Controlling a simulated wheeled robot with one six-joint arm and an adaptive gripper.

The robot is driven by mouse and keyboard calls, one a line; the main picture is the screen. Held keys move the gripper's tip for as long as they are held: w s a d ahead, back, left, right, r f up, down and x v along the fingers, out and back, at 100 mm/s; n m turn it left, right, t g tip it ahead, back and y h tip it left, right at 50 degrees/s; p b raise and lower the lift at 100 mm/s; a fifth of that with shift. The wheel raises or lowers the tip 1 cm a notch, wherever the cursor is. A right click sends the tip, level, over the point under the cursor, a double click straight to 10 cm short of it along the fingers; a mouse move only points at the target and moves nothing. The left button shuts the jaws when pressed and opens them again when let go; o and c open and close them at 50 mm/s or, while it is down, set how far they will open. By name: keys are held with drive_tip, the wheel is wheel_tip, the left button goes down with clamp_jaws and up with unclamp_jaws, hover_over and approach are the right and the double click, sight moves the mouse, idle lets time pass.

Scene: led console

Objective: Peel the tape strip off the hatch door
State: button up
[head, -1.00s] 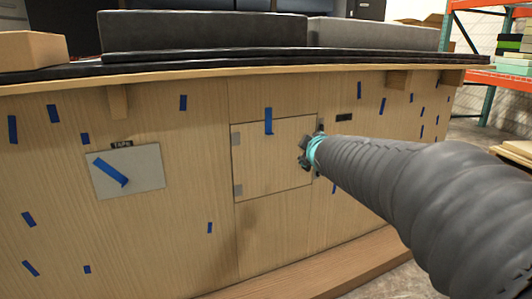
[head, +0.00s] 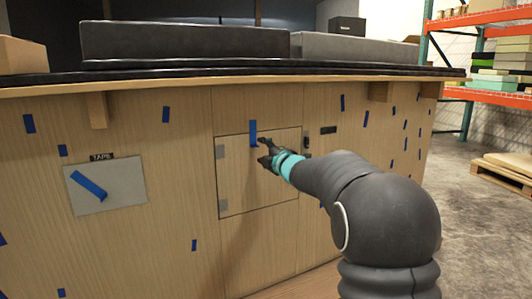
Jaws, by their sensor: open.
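The hatch door (head: 240,188) is a square wooden panel in the front of the console, closed, with two grey hinges on its left edge. A blue tape strip (head: 253,131) runs vertically across the door's top edge, its upper part on the panel above and its lower end on the door. My gripper (head: 264,151) is open in front of the door, just below and right of the strip's lower end. The picture does not show whether a finger touches the strip. My arm hides part of the door's right side.
A grey plate labelled TAPE (head: 106,186) with a blue strip on it is at the left. Several other blue strips dot the wooden front. The dark countertop (head: 270,69) overhangs above. Shelving (head: 500,50) and a pallet (head: 505,172) stand at the right.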

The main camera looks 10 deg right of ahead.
sight(256, 147)
drive_tip(key=shift+p+x, duration=0.55)
drive_tip(key=shift+x, duration=1.75)
clamp_jaws()
drive_tip(key=shift+b+v, duration=0.55)
drive_tip(key=shift+v, duration=0.6)
idle(1.4)
drive_tip(key=b+v, duration=0.1)
drive_tip(key=v, duration=0.2)
drive_tip(key=shift+s+d, duration=0.1)
drive_tip(key=shift+s, duration=0.25)
drive_tip(key=c, duration=1.1)
unclamp_jaws()
